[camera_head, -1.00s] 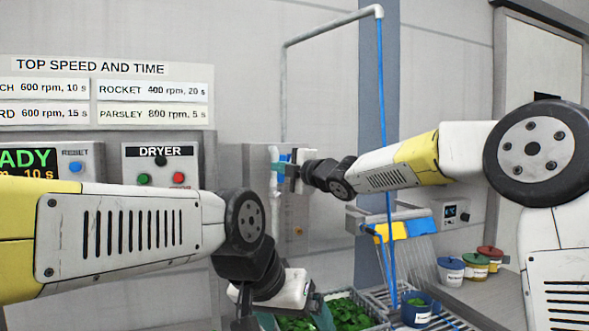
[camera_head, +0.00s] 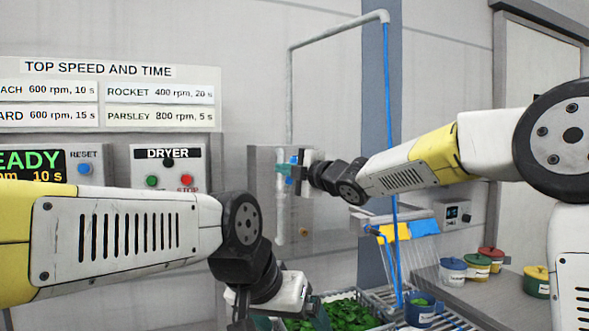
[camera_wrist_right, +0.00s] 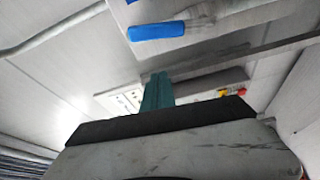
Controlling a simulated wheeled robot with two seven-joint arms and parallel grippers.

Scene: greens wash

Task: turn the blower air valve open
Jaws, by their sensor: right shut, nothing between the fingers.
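The air valve's blue handle (camera_wrist_right: 160,30) shows in the right wrist view above my fingers, with a gap between them. In the head view the blue part (camera_head: 283,168) is small and partly covered by my right gripper (camera_head: 293,163), in front of the grey pipe and panel. The right gripper's teal fingers (camera_wrist_right: 157,92) are shut together with nothing between them. My left gripper (camera_head: 291,316) points down at the bottom of the head view, its teal fingers apart, near the tray of greens. Its fingertips are partly cut off by the picture edge.
The dryer button box (camera_head: 168,172) is left of the valve panel. A tray of greens (camera_head: 345,312) and a wire rack (camera_head: 455,322) lie below. Lidded pots (camera_head: 478,265) stand on the right counter. A blue hose (camera_head: 389,120) hangs right of the valve.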

